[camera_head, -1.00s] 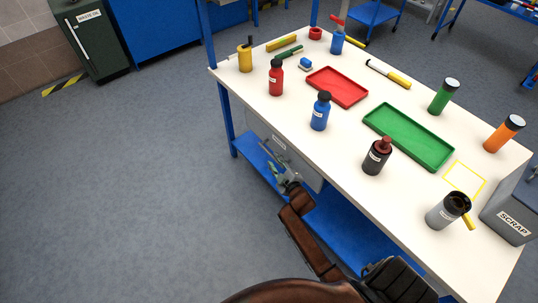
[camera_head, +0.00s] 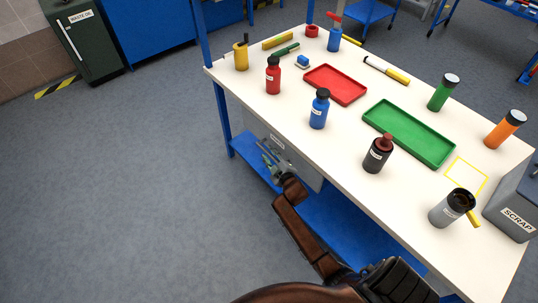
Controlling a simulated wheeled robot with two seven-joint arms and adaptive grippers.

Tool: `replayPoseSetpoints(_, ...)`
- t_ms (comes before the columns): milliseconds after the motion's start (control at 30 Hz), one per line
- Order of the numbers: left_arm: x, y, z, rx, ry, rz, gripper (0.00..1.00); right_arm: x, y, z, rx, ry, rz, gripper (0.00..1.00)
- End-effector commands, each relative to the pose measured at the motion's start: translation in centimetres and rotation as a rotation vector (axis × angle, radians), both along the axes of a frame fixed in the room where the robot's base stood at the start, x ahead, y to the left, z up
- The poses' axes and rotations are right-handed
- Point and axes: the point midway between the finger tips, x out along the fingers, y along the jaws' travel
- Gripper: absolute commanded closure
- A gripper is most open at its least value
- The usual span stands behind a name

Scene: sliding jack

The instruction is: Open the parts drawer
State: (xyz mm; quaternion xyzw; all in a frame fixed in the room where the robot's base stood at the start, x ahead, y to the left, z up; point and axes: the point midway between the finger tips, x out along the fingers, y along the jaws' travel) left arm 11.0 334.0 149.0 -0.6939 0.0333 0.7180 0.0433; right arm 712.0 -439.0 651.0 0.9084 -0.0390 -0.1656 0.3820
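The parts drawer (camera_head: 302,163) is a grey unit under the left edge of the workbench, with a small white label on its front. It looks shut, its front close under the tabletop. My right gripper (camera_head: 267,156) is at the drawer's front, just left of and below the label, where it covers the handle area. Its fingers are small and overlap the handle, so I cannot tell whether they are open or shut, or touching it. My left gripper is not in view.
The white workbench top (camera_head: 350,155) carries a red tray (camera_head: 335,85), a green tray (camera_head: 408,134), several bottles and a grey scrap bin (camera_head: 514,205). A blue lower shelf (camera_head: 345,225) lies beneath. The floor left of the bench is clear.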

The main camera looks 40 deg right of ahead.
Motion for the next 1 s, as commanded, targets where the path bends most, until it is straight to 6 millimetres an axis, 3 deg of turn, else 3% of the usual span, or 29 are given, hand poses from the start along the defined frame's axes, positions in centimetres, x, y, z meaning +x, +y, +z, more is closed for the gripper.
replayPoseSetpoints(467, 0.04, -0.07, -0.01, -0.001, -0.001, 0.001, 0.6, -0.01, 0.01, 0.0, 0.0, 0.0, 0.0, 1.0)
replayPoseSetpoints(1000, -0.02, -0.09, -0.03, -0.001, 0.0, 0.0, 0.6, -0.02, 0.02, -0.05, 0.0, 0.0, 0.0, 1.0)
